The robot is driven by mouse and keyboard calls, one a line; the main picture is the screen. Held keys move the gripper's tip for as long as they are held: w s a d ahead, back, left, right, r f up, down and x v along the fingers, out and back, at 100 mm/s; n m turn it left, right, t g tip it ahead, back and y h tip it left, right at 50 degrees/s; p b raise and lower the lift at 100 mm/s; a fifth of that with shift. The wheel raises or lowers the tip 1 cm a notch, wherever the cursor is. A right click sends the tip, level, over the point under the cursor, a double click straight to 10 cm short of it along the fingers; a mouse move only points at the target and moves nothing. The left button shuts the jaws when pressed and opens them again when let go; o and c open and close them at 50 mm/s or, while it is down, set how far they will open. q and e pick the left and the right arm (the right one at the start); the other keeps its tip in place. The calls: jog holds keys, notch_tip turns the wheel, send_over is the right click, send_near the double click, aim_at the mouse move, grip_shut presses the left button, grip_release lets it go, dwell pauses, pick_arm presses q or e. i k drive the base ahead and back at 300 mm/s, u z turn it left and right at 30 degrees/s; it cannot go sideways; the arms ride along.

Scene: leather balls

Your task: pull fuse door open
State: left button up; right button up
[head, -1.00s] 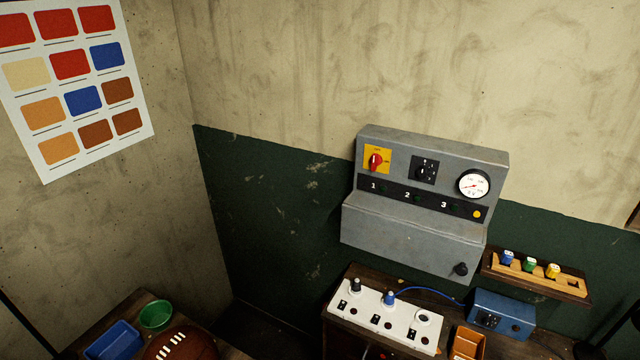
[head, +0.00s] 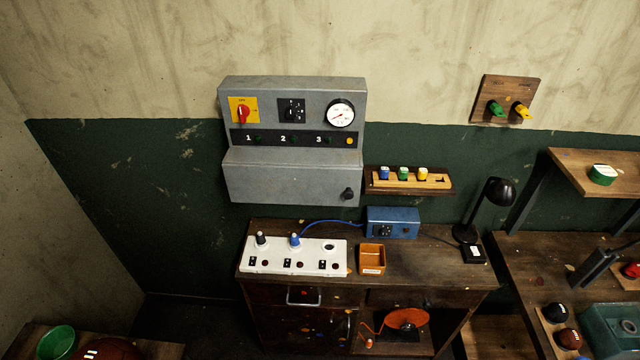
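The fuse door looks to be the grey lower cover (head: 285,178) of the wall-mounted grey control box (head: 292,90). It is shut, with a round black knob (head: 347,193) near its lower right corner. Above it are a red switch on a yellow plate, a black selector, a strip numbered 1 to 3 and a white gauge (head: 340,114). Neither of my grippers shows in the head view.
A dark wooden cabinet (head: 455,277) below the box bears a white socket panel (head: 292,257), a blue box (head: 392,222), an orange tray (head: 372,259) and a black lamp (head: 497,192). A fuse shelf (head: 408,186) is right of the door. Another bench stands at right.

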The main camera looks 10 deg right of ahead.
aim_at(260, 183)
jog(key=u, duration=0.3)
jog(key=k, duration=0.45)
jog(key=u, duration=0.4)
